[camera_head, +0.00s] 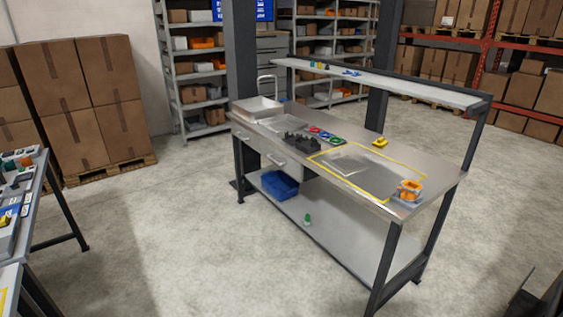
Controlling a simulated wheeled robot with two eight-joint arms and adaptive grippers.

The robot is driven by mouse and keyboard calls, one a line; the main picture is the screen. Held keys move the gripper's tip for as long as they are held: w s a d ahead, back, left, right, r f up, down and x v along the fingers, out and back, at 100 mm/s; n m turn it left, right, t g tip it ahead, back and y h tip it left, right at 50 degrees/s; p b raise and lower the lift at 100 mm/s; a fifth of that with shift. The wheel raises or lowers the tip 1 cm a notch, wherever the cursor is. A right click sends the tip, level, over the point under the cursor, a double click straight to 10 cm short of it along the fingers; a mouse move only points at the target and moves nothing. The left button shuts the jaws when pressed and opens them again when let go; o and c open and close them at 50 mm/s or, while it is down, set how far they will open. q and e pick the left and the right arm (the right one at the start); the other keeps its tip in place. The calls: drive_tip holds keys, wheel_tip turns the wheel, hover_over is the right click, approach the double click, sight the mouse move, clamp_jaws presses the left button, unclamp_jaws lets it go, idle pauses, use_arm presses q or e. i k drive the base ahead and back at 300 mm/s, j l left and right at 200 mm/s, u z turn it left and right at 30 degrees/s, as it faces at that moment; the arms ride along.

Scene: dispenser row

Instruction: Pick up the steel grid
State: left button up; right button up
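No piece shows clear grid bars at this distance, so I cannot tell for certain which one is the steel grid. A flat pale grey piece (345,162) lies inside the yellow outline on the steel-topped workbench (400,166). A dark toothed rack (302,145) sits left of the outline. A light metal tray (257,107) stands at the bench's left end, with an upright metal loop behind it. Neither gripper can be made out. A dark part cut off at the lower right corner is too partial to identify.
An orange part (409,190) on a grey base stands at the bench's right corner, and a yellow item (380,142) lies near the back edge. A raised shelf (390,83) spans the bench. A blue bin (279,184) sits below. Open concrete floor (190,240) lies in front.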

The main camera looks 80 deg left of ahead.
sight(346, 164)
drive_tip(key=u, duration=2.25)
drive_tip(key=i+j+z, duration=0.1)
drive_tip(key=i+j, duration=0.7)
drive_tip(key=j, duration=0.1)
